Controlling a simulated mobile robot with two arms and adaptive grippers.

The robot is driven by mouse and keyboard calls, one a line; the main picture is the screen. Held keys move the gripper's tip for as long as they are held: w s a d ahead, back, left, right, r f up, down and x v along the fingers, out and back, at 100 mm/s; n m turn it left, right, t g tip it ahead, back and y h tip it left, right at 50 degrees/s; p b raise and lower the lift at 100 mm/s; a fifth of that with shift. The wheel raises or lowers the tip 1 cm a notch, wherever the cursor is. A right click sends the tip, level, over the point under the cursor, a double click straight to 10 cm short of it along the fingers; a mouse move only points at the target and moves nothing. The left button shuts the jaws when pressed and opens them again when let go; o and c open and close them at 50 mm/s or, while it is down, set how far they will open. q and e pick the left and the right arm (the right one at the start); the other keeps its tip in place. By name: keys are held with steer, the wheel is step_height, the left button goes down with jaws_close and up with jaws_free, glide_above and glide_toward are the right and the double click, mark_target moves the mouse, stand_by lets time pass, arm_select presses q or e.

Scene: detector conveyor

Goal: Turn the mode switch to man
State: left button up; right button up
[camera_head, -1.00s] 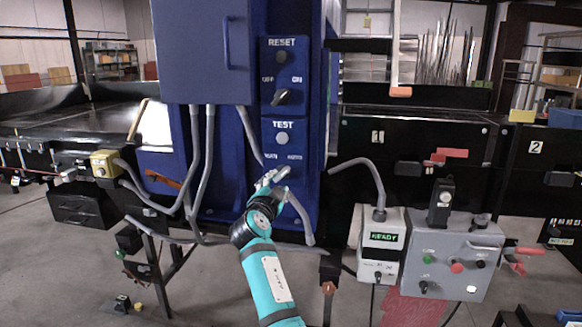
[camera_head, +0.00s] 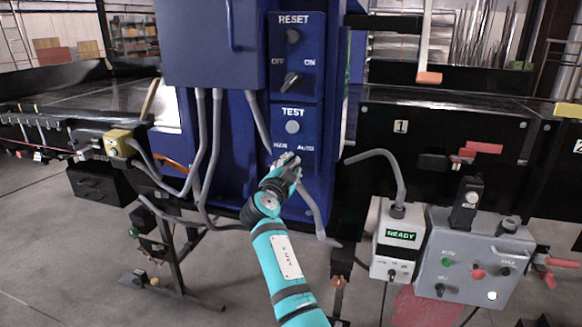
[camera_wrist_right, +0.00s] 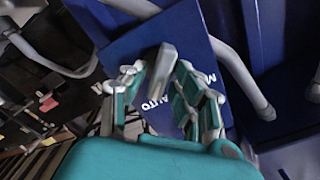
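The mode switch (camera_wrist_right: 160,70) is a grey lever knob on the blue panel (camera_wrist_right: 110,55), with the MAN and AUTO labels beside it. In the right wrist view it stands between the two fingers of my right gripper (camera_wrist_right: 162,92). The fingers are open, one on each side of the knob, with visible gaps. I cannot tell for sure which label the knob points to. In the head view my right gripper (camera_head: 287,162) is just below the MAN and AUTO labels of the TEST panel (camera_head: 293,112) and hides the switch. My left gripper is not in view.
Above is the RESET panel with an OFF/ON switch (camera_head: 291,82). Grey conduits (camera_head: 208,150) run down left and right of the panel. A READY display box (camera_head: 401,237) and a grey control box (camera_head: 470,262) stand at the right. A blue cabinet (camera_head: 208,45) juts out at upper left.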

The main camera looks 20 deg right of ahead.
steer(key=shift+d, duration=0.1)
jaws_close()
